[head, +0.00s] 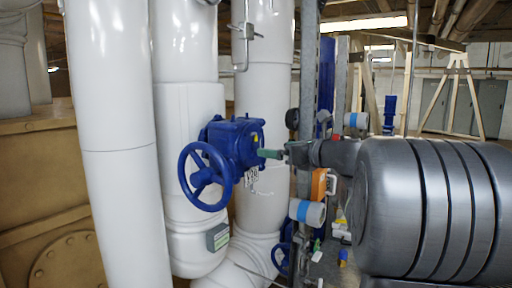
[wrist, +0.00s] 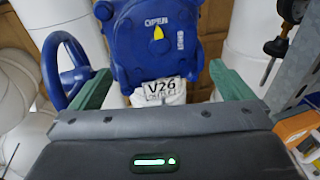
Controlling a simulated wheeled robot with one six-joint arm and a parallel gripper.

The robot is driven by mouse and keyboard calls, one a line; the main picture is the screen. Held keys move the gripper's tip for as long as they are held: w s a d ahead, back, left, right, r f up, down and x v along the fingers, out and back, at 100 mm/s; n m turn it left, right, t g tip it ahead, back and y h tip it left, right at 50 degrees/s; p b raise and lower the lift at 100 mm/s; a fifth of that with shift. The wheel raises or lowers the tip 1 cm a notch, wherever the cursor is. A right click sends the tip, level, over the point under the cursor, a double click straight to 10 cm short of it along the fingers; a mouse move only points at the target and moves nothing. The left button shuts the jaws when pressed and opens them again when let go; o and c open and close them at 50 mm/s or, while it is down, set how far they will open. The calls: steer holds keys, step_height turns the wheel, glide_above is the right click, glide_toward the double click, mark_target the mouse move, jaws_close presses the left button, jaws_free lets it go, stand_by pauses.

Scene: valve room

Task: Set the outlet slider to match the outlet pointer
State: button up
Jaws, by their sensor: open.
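The blue outlet valve (head: 236,143) sits before the white pipes in the head view, its handwheel (head: 205,177) on the left. In the wrist view, its housing (wrist: 150,62) carries a yellow pointer (wrist: 158,33) that appears to point up at the word OPEN; SHUT is marked to the right. A tag (wrist: 161,92) below reads V26 OUTLET. My gripper (wrist: 161,69) is open and empty, its green fingers apart in front of the housing. In the head view my gripper (head: 270,153) is close to the valve's right side. I cannot make out the outlet slider for certain.
A small grey box with a pale green face (head: 217,236) is on the lower white pipe. A metal upright (head: 306,90) stands right of the valve, with an orange item (head: 319,184) and a blue-banded white cylinder (head: 307,212) nearby. A tan tank (head: 42,200) is at left.

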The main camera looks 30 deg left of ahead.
steer(key=b+v, duration=0.2)
steer(key=v, duration=0.8)
steer(key=shift+a, duration=0.1)
steer(key=r+p+x, duration=0.1)
steer(key=p+x, duration=0.1)
steer(key=x, duration=0.8)
steer(key=shift+f+b+v, duration=0.25)
steer(key=shift+b+v, duration=0.05)
steer(key=shift+v, duration=1.1)
steer(key=shift+f+b+v, duration=0.2)
steer(key=shift+b+v, duration=0.05)
steer(key=shift+v, duration=1.2)
